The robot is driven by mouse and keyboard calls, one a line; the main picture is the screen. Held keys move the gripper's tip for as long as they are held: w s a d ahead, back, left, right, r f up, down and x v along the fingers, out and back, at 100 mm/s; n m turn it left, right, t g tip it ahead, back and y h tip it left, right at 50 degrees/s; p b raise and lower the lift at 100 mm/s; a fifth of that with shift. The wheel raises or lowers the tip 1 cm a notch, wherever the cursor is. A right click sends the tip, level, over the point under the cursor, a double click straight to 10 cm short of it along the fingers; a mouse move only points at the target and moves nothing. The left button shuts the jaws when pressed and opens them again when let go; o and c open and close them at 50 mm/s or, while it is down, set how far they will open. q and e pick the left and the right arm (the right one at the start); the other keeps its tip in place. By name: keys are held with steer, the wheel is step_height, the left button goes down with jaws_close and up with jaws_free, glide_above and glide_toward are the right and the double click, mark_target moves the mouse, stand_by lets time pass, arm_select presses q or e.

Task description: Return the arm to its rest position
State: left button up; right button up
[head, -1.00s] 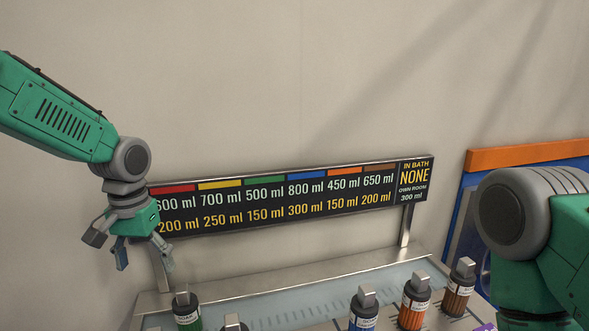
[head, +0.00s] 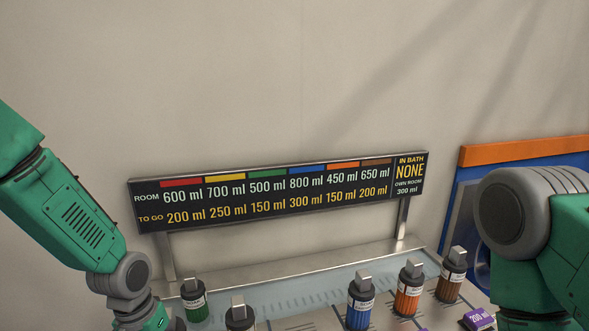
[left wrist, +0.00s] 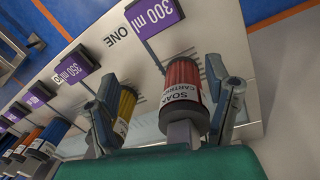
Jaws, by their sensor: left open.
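My left arm (head: 75,215) comes in from the left in the head view and slopes down. Its wrist is at the bottom edge there, and the fingers are cut off. In the left wrist view my left gripper (left wrist: 160,90) is open, its fingers apart. A red soap cartridge (left wrist: 182,78) shows between the fingers, near the right one; I cannot tell whether they touch. A yellow cartridge (left wrist: 125,105) is partly hidden behind the left finger. My right arm (head: 525,215) is at the right edge of the head view, its gripper out of view.
Blue (head: 360,300), orange (head: 409,287), brown (head: 452,275) and green (head: 194,300) cartridges stand on the bench below the volume board (head: 280,192). A dark cartridge (head: 239,316) is at the bottom edge. A blue panel with an orange top (head: 525,151) stands right. The wall above is clear.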

arm_select(q)
steer(key=s+f, duration=1.1)
steer(key=s, duration=0.3)
steer(key=s+a+f+y, duration=0.15)
steer(key=s+a, duration=0.25)
steer(key=s, duration=1)
steer(key=w+d+f+b, duration=0.1)
steer(key=w+f+b, duration=0.2)
steer(key=f+b, duration=0.7)
steer(key=shift+d+f+t, duration=0.15)
steer(key=shift+d+t, duration=0.05)
steer(key=shift+t, duration=0.2)
